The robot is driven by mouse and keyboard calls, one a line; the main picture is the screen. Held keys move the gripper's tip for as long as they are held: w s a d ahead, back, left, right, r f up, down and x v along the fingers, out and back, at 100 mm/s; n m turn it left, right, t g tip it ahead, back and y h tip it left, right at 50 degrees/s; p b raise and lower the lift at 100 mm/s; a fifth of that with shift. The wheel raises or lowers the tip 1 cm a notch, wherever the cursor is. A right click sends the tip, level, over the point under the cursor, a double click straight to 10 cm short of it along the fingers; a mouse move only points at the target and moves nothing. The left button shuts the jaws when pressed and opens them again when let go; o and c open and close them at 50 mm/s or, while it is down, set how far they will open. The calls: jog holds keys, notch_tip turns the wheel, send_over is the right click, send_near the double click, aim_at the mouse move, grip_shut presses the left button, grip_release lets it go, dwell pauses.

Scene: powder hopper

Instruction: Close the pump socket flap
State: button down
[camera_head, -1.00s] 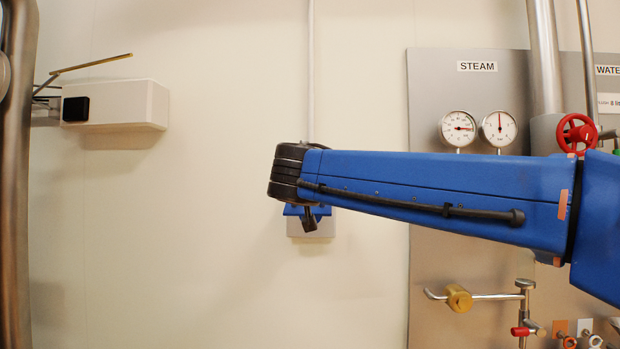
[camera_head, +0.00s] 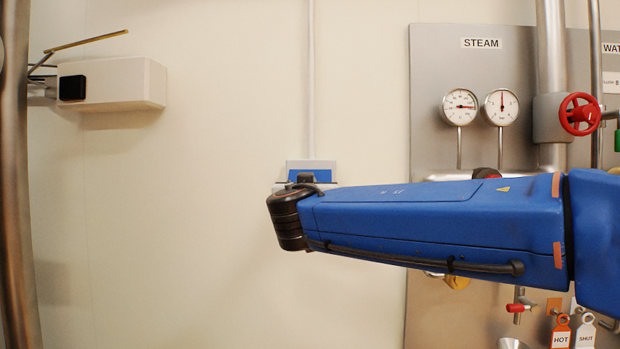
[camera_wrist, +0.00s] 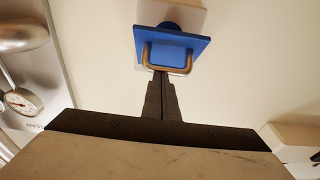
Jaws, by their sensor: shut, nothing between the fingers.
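The pump socket flap (camera_head: 324,174) is a blue panel on a grey wall plate (camera_head: 311,163) in the head view. My arm hides its lower part. In the wrist view the blue flap (camera_wrist: 172,46) appears at top centre, standing off its pale plate (camera_wrist: 191,17), with a dark round part behind it. A metal wire loop (camera_wrist: 184,70) hangs at the flap's near edge. My gripper (camera_wrist: 160,73) is shut and empty, its fingertips at or just in front of the loop. I cannot tell whether they touch it. The fingers are not clear in the head view.
A conduit (camera_head: 310,80) runs up the wall above the plate. A steam panel (camera_head: 430,90) with gauges and a red valve wheel (camera_head: 579,114) stands at right. A white box (camera_head: 125,83) with a rod juts from the wall at left. The wall between is clear.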

jog(key=w+f+t, duration=0.1)
jog(key=w+f, duration=0.4)
jog(key=f, duration=0.3)
jog(key=shift+w+f, duration=0.15)
jog(key=shift+w, duration=0.15)
jog(key=shift+w+d+f, duration=0.1)
dwell(0.6)
